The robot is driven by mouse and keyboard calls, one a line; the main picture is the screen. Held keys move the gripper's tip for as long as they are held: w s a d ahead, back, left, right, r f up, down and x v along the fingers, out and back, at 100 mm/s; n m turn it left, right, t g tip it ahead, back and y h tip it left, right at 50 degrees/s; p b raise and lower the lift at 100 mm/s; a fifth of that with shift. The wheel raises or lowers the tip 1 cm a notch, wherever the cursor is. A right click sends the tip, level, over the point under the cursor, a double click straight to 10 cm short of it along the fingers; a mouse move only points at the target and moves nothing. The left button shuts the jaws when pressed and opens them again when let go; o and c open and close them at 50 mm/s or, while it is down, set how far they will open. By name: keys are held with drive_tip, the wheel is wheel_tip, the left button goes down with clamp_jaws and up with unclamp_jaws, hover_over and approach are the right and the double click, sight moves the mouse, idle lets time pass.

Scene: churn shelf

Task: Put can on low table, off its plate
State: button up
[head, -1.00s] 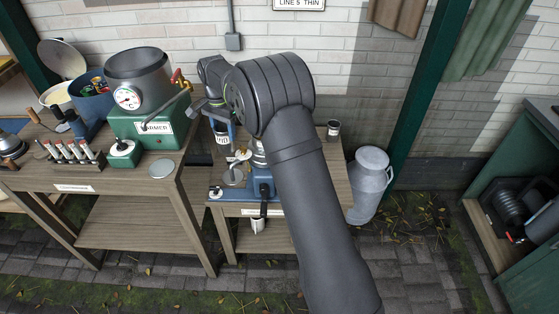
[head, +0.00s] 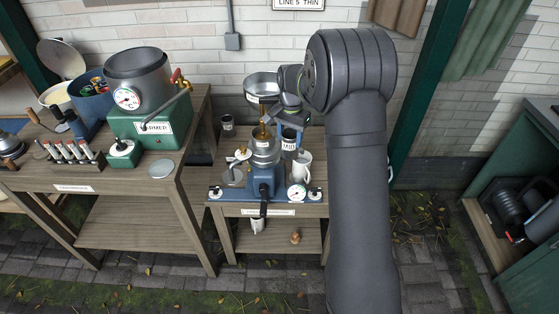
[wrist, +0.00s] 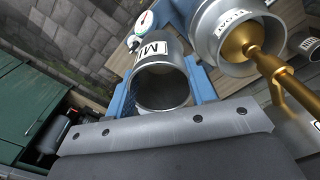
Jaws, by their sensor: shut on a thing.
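A grey metal can with a white label starting "MI" (wrist: 165,72) is between the blue fingers of my gripper (wrist: 163,90) in the wrist view. Its open mouth faces the camera. In the head view my gripper (head: 289,142) is shut on the can (head: 289,147) above the right half of the low table (head: 312,211), just right of the separator machine's bowl (head: 265,153). Whether the can touches anything below is hidden. A flat grey disc (head: 233,176) lies at the machine's left; I cannot tell if it is the can's plate.
The blue-based machine (head: 262,187) with a gold spout (wrist: 243,46) stands close by. A small dark cup (head: 227,122) is at the back left. The taller table (head: 190,170) is left.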

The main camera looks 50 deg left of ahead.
drive_tip(key=w+d+f+n, duration=0.1)
drive_tip(key=w+d+f, duration=0.35)
drive_tip(key=d, duration=0.45)
drive_tip(key=w+d+f, duration=0.3)
drive_tip(key=w+d, duration=0.3)
drive_tip(key=d, duration=0.3)
drive_tip(key=w+d+f+n, duration=0.1)
drive_tip(key=w+d+f, duration=0.35)
drive_tip(key=d, duration=0.45)
drive_tip(key=shift+w+a+f, duration=0.1)
drive_tip(key=shift+a+f, duration=1.65)
drive_tip(key=shift+a, duration=0.2)
drive_tip(key=shift+s+a+f, duration=0.1)
drive_tip(key=shift+a+f, duration=1.6)
drive_tip(key=shift+a, duration=0.3)
drive_tip(key=shift+w+a+f, duration=0.1)
drive_tip(key=shift+a+f, duration=1.65)
drive_tip(key=shift+a, duration=0.2)
drive_tip(key=shift+f, duration=0.1)
drive_tip(key=o, duration=0.6)
drive_tip(key=shift+f, duration=0.1)
drive_tip(key=o, duration=0.5)
drive_tip(key=shift+c, duration=0.2)
